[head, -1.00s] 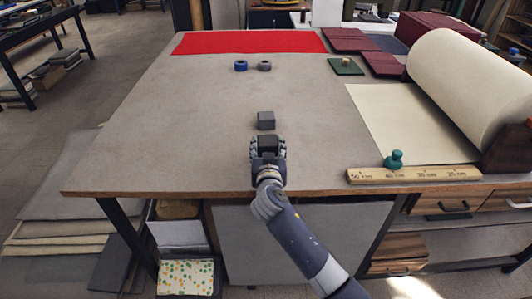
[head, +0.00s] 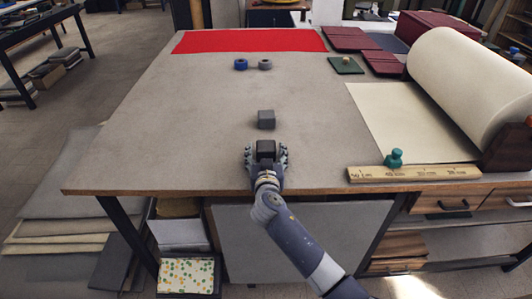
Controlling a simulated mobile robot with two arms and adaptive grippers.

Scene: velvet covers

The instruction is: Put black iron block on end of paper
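The block, a dark grey cube (head: 266,119), sits upright on the bare grey table top, left of the paper. The cream paper (head: 400,120) lies flat, coming off a large roll (head: 455,80) on the right; its free end lies toward the left. My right gripper (head: 266,153) is at the near side of the block, apart from it, with its fingers spread to either side. A black squarish shape sits between the fingers; I cannot tell whether it is part of the gripper. My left gripper is not in view.
A wooden ruler (head: 415,173) with a green-knobbed weight (head: 394,159) lies along the near edge of the paper. Dark red covers (head: 350,39) lie at the back right. The table's left half is clear.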

